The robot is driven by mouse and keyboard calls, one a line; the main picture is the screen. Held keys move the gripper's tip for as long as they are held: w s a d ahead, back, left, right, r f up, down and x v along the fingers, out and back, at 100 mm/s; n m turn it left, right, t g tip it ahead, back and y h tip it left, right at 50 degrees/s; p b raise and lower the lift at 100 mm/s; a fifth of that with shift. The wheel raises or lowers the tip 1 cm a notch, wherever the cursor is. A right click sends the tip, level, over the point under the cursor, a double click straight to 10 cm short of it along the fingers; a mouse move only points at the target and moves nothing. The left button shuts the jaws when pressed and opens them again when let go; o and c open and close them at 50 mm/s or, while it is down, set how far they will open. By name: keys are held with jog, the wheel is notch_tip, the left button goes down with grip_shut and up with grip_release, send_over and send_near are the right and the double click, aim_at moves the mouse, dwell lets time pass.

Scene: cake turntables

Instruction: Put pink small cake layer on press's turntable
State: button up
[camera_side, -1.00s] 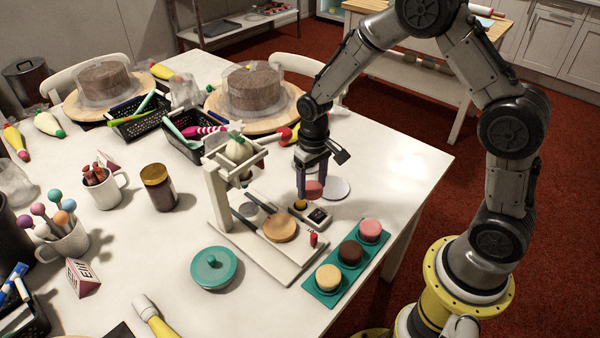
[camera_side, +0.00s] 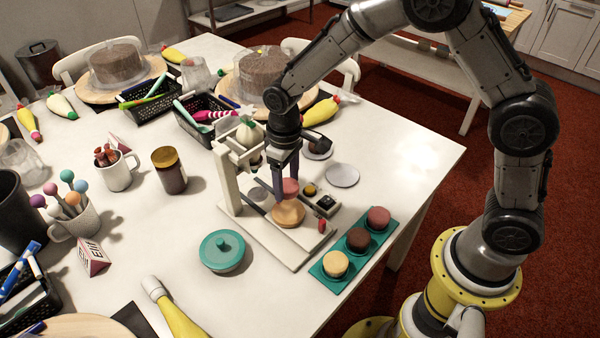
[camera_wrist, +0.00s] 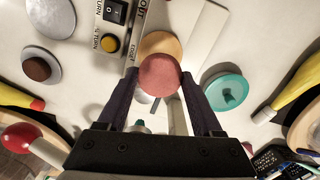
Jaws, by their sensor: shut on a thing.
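My gripper (camera_side: 286,180) is shut on a small pink cake layer (camera_side: 290,187). In the wrist view the pink layer (camera_wrist: 160,75) sits between my two fingertips (camera_wrist: 160,78). The press (camera_side: 232,175) has a white frame and base, with a small wooden turntable (camera_side: 288,214) on its base. The pink layer is over the turntable, which shows behind it in the wrist view (camera_wrist: 160,43). I cannot tell whether the layer touches the turntable.
A teal tray (camera_side: 342,252) with yellow, brown and pink-red layers lies at the right. A switch box (camera_side: 320,200) stands beside the turntable. A teal lidded dish (camera_side: 223,251) is in front-left. A white disc (camera_side: 343,175) lies behind.

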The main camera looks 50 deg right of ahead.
aim_at(288, 212)
jog(key=shift+f, duration=3.3)
jog(key=shift+f, duration=0.4)
